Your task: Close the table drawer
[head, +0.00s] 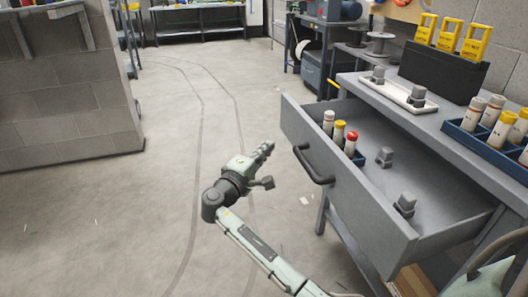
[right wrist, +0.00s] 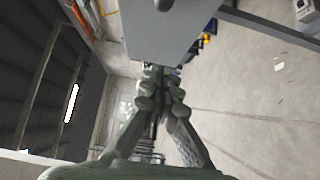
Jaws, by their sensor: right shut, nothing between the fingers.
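The grey table drawer (head: 345,190) stands pulled well out from the table (head: 440,125). Its front has a dark bar handle (head: 312,166). My right gripper (head: 264,154) is shut and empty, in the air in front of the drawer and left of the handle, apart from it in the head view. In the right wrist view the fingers (right wrist: 160,78) are together, and a flat grey panel that looks like the drawer front (right wrist: 160,30) lies beyond them. My left gripper is not in view.
The drawer holds several bottles (head: 339,133) and grey blocks (head: 384,156). On the table are a white tray (head: 388,92), yellow tags on a black holder (head: 440,70) and a blue bottle tray (head: 475,142). The floor (head: 150,220) to the left is clear, up to a block wall (head: 60,120).

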